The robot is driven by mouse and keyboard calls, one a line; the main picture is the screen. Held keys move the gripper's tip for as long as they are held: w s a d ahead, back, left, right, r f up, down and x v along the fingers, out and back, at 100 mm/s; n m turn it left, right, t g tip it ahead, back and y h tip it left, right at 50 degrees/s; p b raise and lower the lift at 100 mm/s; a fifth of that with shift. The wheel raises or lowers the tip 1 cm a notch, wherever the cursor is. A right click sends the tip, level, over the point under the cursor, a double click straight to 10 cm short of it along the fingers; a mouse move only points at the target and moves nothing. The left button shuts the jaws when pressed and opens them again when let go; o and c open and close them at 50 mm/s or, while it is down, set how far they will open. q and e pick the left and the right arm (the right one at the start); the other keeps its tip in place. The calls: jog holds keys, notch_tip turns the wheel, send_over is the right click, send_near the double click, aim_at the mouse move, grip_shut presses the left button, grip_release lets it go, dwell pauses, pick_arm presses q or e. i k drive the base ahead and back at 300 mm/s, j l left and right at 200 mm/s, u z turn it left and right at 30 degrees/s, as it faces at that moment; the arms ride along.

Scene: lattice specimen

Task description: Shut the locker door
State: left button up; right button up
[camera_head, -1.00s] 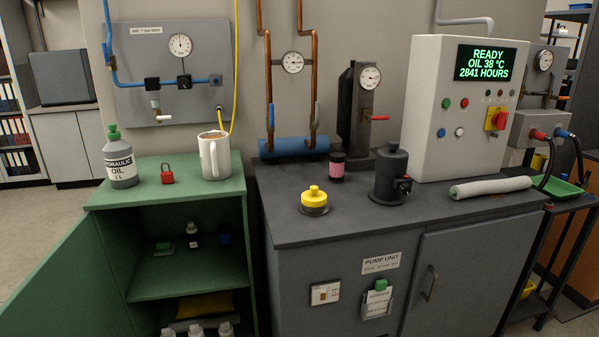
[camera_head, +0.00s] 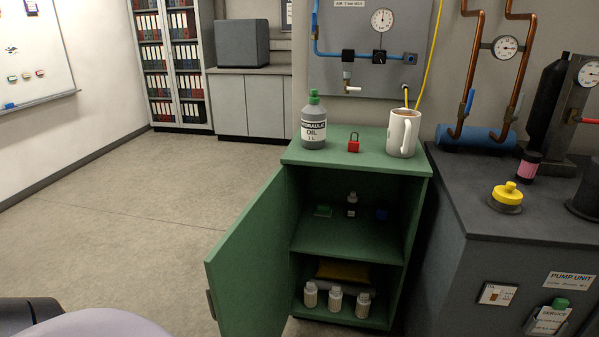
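The green locker (camera_head: 355,158) stands in the middle of the view, with its front open. Its green door (camera_head: 250,262) hangs wide open on the left side, swung out toward me, with a dark handle (camera_head: 211,304) at its outer edge. Several white-grey bottles (camera_head: 335,299) and a yellow item (camera_head: 340,271) are at the bottom. Neither of my grippers is in view; only a part of my own body shows at the lower left corner.
On the locker top stand a hydraulic oil bottle (camera_head: 313,122), a red padlock (camera_head: 353,143) and a white mug (camera_head: 402,133). The grey pump unit (camera_head: 470,225) is close on the right. The floor (camera_head: 140,225) left of the door is clear.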

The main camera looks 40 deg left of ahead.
aim_at(246, 292)
jog(key=k+j, duration=0.1)
jog(key=j, duration=0.3)
jog(key=k+j, duration=0.1)
jog(key=j, duration=0.25)
jog(key=k+j, duration=0.15)
jog(key=j, duration=0.25)
jog(key=k+j, duration=0.1)
jog(key=j, duration=1.05)
jog(key=i+j, duration=0.15)
jog(key=j, duration=0.6)
jog(key=j+z, duration=0.1)
jog(key=z, duration=0.3)
jog(key=j+z, duration=0.8)
jog(key=j, duration=0.3)
jog(key=k+j+z, duration=0.15)
jog(key=j, duration=0.2)
jog(key=k+j+z, duration=0.1)
jog(key=j, duration=0.3)
jog(key=k+j+z, duration=0.1)
jog(key=j, duration=0.25)
